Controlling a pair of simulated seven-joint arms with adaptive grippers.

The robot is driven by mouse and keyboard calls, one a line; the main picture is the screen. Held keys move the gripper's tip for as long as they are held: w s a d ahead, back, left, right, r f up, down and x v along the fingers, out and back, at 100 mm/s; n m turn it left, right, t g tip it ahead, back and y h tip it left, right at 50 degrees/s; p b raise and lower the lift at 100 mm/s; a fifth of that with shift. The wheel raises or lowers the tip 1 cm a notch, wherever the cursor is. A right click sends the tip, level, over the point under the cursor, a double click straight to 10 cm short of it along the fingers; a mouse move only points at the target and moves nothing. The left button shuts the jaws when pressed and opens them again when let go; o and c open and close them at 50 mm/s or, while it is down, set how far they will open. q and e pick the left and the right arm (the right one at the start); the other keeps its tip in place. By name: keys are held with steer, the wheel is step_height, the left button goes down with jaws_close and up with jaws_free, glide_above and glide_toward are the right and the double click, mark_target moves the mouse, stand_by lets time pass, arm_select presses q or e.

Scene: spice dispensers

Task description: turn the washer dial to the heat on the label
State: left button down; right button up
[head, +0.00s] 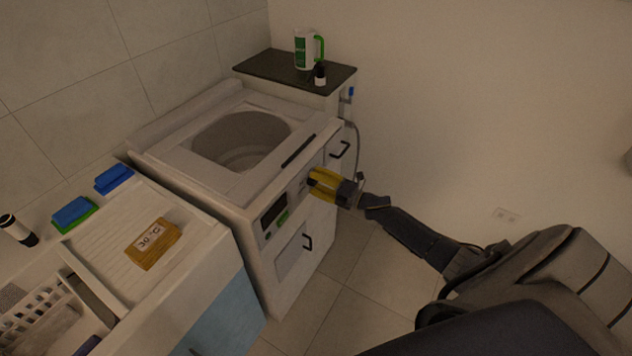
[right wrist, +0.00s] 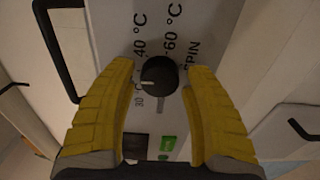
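The washer (head: 290,185) is a white top-loader with its tub open. Its black round dial (right wrist: 159,75) shows in the right wrist view. A white pointer mark on the dial faces left, near the 30 °C print. The panel also carries 40 °C, 60 °C and SPIN. A wooden label (head: 152,243) lies on the left counter; its small rotated text seems to read 30 °C. My right gripper (right wrist: 161,68) is open, its yellow fingers on either side of the dial with gaps visible. In the head view the right gripper (head: 311,182) hides the dial. My left gripper is out of view.
Blue sponges (head: 72,211), a dark bottle (head: 18,230) and a dish rack (head: 35,315) are at left. A green-handled jug (head: 306,49) and a small bottle (head: 320,75) stand on the dark shelf. The floor at front is clear.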

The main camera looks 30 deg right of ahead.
jaws_close()
steer(key=m, duration=0.4)
steer(key=shift+m, duration=2.9)
steer(key=shift+o, duration=1.6)
jaws_free()
